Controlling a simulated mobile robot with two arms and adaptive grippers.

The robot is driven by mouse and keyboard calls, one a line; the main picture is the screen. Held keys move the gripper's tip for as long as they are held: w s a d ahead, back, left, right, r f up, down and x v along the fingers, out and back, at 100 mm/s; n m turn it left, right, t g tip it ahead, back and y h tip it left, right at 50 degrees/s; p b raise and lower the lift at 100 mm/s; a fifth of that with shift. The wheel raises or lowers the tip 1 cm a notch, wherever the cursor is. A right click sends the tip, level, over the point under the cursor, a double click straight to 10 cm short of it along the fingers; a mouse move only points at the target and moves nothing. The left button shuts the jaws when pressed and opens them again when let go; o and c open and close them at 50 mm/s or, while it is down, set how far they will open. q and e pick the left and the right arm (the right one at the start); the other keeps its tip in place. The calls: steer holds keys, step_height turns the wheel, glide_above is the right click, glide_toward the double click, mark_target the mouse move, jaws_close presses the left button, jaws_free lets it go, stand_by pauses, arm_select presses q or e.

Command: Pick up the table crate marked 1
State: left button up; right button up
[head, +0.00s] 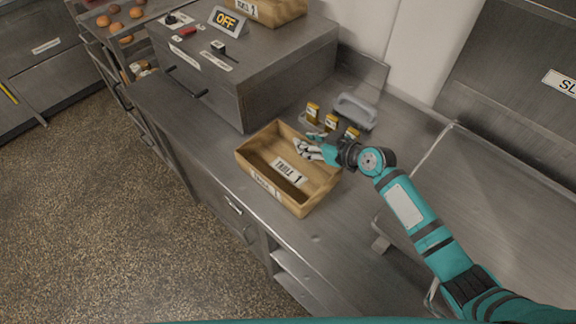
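The wooden table crate marked 1 (262,184) sits on the steel counter, open side up. Its label reads "TABLE 1" on the front wall, and a matching label shows inside. It looks empty. My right gripper (304,148) is at the crate's far right side, with its fingers over the crate's inner space near the far wall. The fingers look spread, with nothing between them. I cannot tell whether they touch the crate. My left gripper is not in view.
A steel oven block (285,70) with an "OFF" sign (228,21) stands behind left; another wooden crate (275,10) is on top. Small yellow-labelled jars (312,111) and a grey-handled item (356,110) stand behind the crate. A rack of buns (125,30) is at upper left.

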jaws_close()
steer(key=shift+r, duration=0.15)
stand_by(0.4)
